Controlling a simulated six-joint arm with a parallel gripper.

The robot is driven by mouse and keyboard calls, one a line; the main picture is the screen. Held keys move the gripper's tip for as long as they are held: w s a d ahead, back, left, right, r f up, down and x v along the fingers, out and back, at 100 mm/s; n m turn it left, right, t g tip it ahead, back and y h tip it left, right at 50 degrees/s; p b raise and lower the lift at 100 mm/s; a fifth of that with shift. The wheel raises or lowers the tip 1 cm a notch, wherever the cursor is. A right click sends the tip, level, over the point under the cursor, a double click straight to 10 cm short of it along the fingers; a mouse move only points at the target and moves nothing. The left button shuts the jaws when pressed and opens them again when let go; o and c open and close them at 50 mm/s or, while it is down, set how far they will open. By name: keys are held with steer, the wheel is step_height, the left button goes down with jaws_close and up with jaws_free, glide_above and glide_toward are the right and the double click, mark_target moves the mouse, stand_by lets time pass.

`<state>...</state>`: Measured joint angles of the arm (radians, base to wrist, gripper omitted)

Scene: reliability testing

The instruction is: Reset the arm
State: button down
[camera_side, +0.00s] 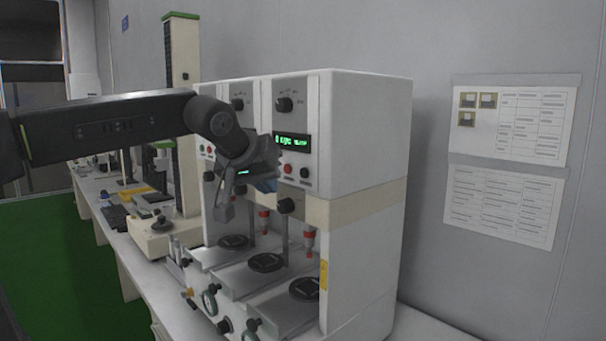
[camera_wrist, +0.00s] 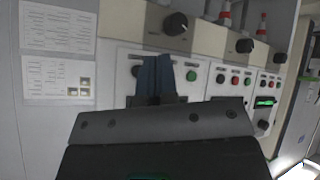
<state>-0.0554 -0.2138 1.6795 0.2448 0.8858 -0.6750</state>
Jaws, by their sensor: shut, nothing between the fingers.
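My gripper (camera_side: 268,180) is at the front of the white test machine (camera_side: 365,135), close to its upper control panel and below the lit green display (camera_side: 292,140). In the wrist view, the two blue fingers (camera_wrist: 155,75) are together and hold nothing. They are in front of the machine's panel, beside a green button (camera_wrist: 191,75). Whether the fingers touch the panel cannot be told. The wrist view shows the machine upside down.
Below my gripper are several test stations with round black pads (camera_side: 266,262) and red-tipped plungers (camera_side: 309,236). Other instruments stand on the bench at left, including a tall column (camera_side: 183,50). Paper sheets (camera_side: 505,205) hang on the right wall.

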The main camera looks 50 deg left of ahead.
stand_by(0.4)
steer(key=s+d+f+m+g+h, duration=0.1)
steer(key=s+d+f+m, duration=0.1)
steer(key=s+f, duration=0.7)
steer(key=s+d+f+m+g+h, duration=0.2)
steer(key=s+f+m, duration=0.3)
steer(key=s+f, duration=0.3)
steer(key=shift+s+d+f+m, duration=0.35)
steer(key=shift+s+d, duration=0.45)
steer(key=shift+s, duration=0.4)
